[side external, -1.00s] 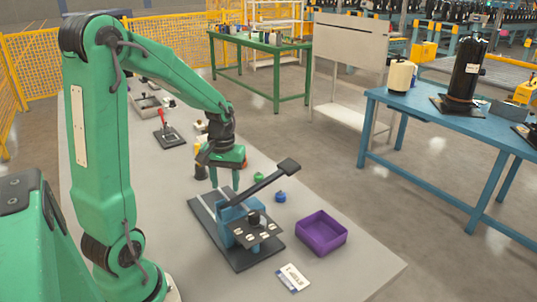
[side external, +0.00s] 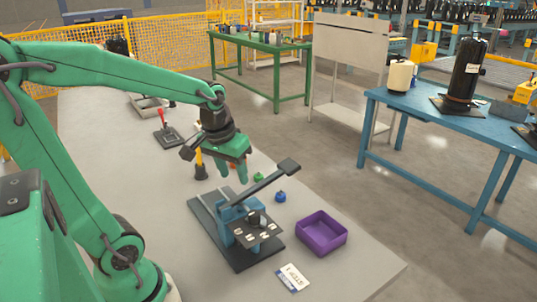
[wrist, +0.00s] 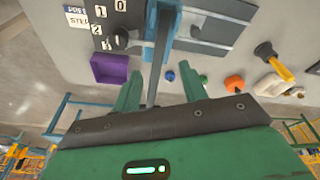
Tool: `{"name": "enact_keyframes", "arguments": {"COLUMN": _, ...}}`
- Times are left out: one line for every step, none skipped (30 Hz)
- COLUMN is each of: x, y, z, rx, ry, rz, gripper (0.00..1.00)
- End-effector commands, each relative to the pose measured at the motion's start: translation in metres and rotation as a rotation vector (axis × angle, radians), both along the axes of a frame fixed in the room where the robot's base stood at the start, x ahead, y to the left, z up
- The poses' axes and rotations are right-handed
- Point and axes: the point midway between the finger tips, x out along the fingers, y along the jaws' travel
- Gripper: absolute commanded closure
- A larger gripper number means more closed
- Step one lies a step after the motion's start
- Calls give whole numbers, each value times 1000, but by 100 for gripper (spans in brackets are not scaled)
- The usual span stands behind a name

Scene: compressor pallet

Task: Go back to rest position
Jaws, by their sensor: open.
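My gripper (side external: 233,168) is green, open and empty. It hangs above the table, behind the blue press-like fixture (side external: 230,217) in the side view. In the wrist view its two fingers (wrist: 160,92) stand apart, with the fixture's lever (wrist: 152,85) showing between them. The fixture sits on a dark base plate (side external: 207,222), and its long dark lever (side external: 262,184) slants up to the right. I cannot tell from these views whether a finger touches the lever.
A purple bin (side external: 321,233) and a white label card (side external: 292,277) lie near the front. Blue (side external: 280,197) and green (side external: 258,177) knobs stand beside the lever. A yellow-handled tool (side external: 200,166) stands left of my gripper. The table's front right (side external: 360,270) is clear.

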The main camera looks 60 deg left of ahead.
Motion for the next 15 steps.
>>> {"name": "enact_keyframes", "arguments": {"x": -4, "y": -9, "z": 7, "rx": 9, "ry": -25, "rz": -36, "gripper": 57}}
{"name": "enact_keyframes", "arguments": {"x": -7, "y": -13, "z": 10, "rx": 14, "ry": -37, "rz": -57, "gripper": 57}}
{"name": "enact_keyframes", "arguments": {"x": -10, "y": -19, "z": 15, "rx": 21, "ry": -54, "rz": -85, "gripper": 57}}
{"name": "enact_keyframes", "arguments": {"x": -13, "y": -23, "z": 18, "rx": 25, "ry": -66, "rz": -104, "gripper": 57}}
{"name": "enact_keyframes", "arguments": {"x": -15, "y": -27, "z": 20, "rx": 29, "ry": -77, "rz": -125, "gripper": 57}}
{"name": "enact_keyframes", "arguments": {"x": -19, "y": -33, "z": 24, "rx": 36, "ry": -94, "rz": -151, "gripper": 57}}
{"name": "enact_keyframes", "arguments": {"x": -22, "y": -37, "z": 27, "rx": 40, "ry": -106, "rz": -172, "gripper": 57}}
{"name": "enact_keyframes", "arguments": {"x": -25, "y": -41, "z": 29, "rx": 45, "ry": -118, "rz": -192, "gripper": 57}}
{"name": "enact_keyframes", "arguments": {"x": -30, "y": -46, "z": 32, "rx": 50, "ry": -134, "rz": -218, "gripper": 57}}
{"name": "enact_keyframes", "arguments": {"x": -33, "y": -49, "z": 35, "rx": 55, "ry": -146, "rz": -238, "gripper": 57}}
{"name": "enact_keyframes", "arguments": {"x": -36, "y": -53, "z": 36, "rx": 58, "ry": -157, "rz": -258, "gripper": 57}}
{"name": "enact_keyframes", "arguments": {"x": -40, "y": -57, "z": 39, "rx": 63, "ry": -172, "rz": -282, "gripper": 57}}
{"name": "enact_keyframes", "arguments": {"x": -42, "y": -60, "z": 40, "rx": 66, "ry": -183, "rz": -297, "gripper": 57}}
{"name": "enact_keyframes", "arguments": {"x": -45, "y": -63, "z": 42, "rx": 70, "ry": -193, "rz": -314, "gripper": 57}}
{"name": "enact_keyframes", "arguments": {"x": -48, "y": -66, "z": 43, "rx": 74, "ry": -204, "rz": -334, "gripper": 57}}
